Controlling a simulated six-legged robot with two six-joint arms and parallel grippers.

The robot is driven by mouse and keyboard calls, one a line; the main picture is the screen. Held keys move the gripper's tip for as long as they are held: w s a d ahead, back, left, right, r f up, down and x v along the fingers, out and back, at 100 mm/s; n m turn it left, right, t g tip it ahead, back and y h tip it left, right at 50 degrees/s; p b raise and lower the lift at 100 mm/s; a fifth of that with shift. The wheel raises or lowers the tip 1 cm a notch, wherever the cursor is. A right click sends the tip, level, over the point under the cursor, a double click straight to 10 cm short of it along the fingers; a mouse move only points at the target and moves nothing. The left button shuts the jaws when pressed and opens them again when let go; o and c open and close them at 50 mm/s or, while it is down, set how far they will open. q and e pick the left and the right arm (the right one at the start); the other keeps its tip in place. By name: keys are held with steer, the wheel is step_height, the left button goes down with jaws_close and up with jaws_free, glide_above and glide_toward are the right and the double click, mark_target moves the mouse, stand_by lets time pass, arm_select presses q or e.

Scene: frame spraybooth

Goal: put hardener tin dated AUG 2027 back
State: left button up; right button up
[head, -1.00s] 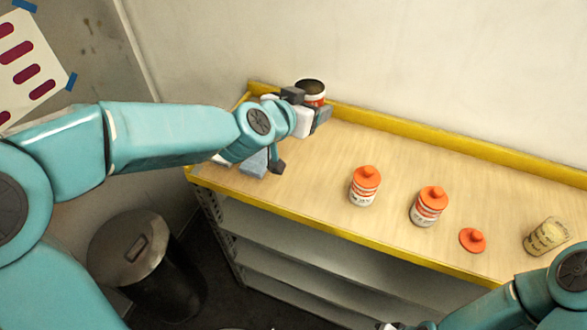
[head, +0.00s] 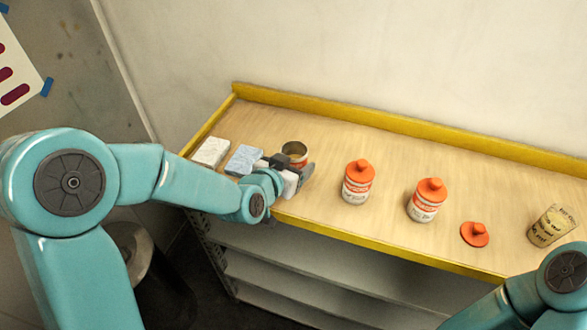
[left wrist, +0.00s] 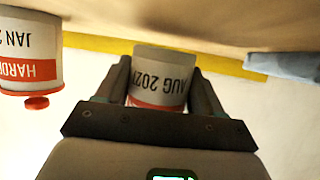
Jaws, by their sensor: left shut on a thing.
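The hardener tin (head: 294,150) is white and orange, open-topped, and reads AUG 202 with its last digit unclear in the left wrist view (left wrist: 161,75). My left gripper (head: 291,172) is shut around it; its two fingers press on the tin's sides in the left wrist view (left wrist: 161,90). The tin is upright, at or just above the bench top; I cannot tell if it touches. A second hardener tin (head: 357,184), lidded, stands to its right and reads JAN in the left wrist view (left wrist: 28,60). My right gripper is out of the head view.
A third lidded tin (head: 426,202), a loose orange lid (head: 475,235) and a tan cup (head: 552,226) are farther right. A yellow edge (head: 380,125) rims the bench (head: 400,160). The back middle is clear.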

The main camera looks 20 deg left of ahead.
arm_select(q)
steer(key=shift+a+f, duration=0.2)
steer(key=shift+f, duration=0.5)
steer(key=shift+d, duration=0.1)
steer(key=shift+f+b, duration=0.2)
steer(key=shift+b, duration=0.1)
steer(key=o, duration=1.2)
steer(key=shift+r, duration=0.1)
